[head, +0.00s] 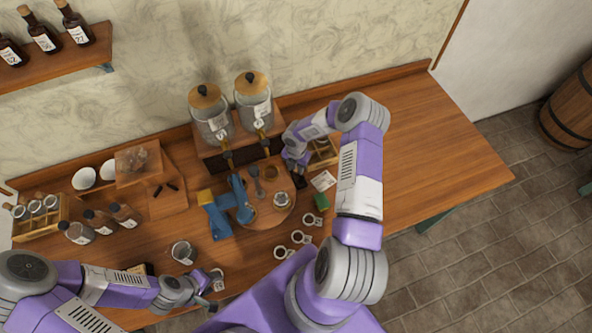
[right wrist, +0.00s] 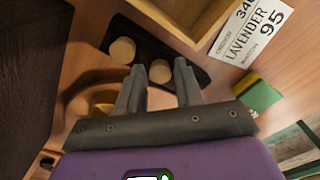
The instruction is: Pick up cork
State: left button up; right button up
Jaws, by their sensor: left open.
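Two pale round corks lie on a dark mat in the right wrist view. One cork (right wrist: 160,71) shows between the fingertips of my right gripper (right wrist: 159,64), with a gap on each side. The other cork (right wrist: 122,50) lies up and left, outside the fingers. My right gripper is open; in the head view it (head: 297,170) points down beside the round wooden board, and the corks are too small to make out there. My left gripper (head: 207,304) is open and empty near the table's front edge at the lower left.
A wooden box (right wrist: 180,14) and a LAVENDER label card (right wrist: 252,33) lie close to my right gripper. A green block (right wrist: 259,94) is at its right. Two glass dispensers (head: 212,127) stand behind. The table's right side (head: 430,140) is clear.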

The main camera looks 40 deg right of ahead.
grip_shut()
jog(key=shift+r, duration=0.1)
